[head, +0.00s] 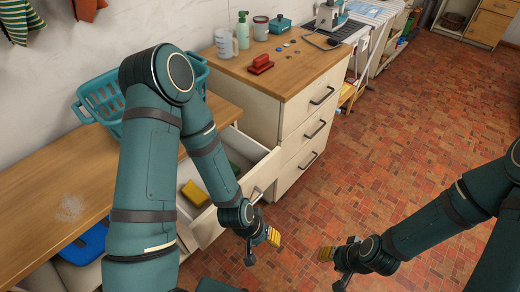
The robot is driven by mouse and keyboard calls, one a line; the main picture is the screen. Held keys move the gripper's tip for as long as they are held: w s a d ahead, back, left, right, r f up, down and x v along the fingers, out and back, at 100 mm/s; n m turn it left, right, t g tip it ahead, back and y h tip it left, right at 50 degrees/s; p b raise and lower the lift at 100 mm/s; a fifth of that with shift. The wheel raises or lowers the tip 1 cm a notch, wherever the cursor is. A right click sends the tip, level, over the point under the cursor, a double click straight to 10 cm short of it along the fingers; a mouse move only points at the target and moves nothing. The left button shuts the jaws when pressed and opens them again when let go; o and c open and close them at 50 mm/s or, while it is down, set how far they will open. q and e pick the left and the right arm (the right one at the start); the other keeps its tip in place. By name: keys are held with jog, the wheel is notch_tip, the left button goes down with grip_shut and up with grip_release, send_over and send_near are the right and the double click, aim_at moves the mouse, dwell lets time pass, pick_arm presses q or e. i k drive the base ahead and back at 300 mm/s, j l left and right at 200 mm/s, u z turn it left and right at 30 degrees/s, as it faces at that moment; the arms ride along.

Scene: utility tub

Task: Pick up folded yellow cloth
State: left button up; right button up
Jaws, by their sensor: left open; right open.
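A small yellow folded thing, which looks like the folded yellow cloth (194,194), lies in the open drawer (206,229) left of centre in the head view. My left arm passes in front of part of the drawer. My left gripper (262,250) is open and empty, beyond the drawer's front, to the right of and below the yellow cloth in the picture. My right gripper (331,270) is open and empty over the brick floor, well to the right of the drawer.
A green item shows deeper in the drawer, partly hidden. A teal basket (98,98) stands on the wooden counter (40,195). A cabinet (300,135) holds a red object (261,64), a bottle (243,30) and mugs. The brick floor (410,130) on the right is clear.

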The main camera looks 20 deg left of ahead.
aim_at(192, 193)
jog(key=u, duration=1.15)
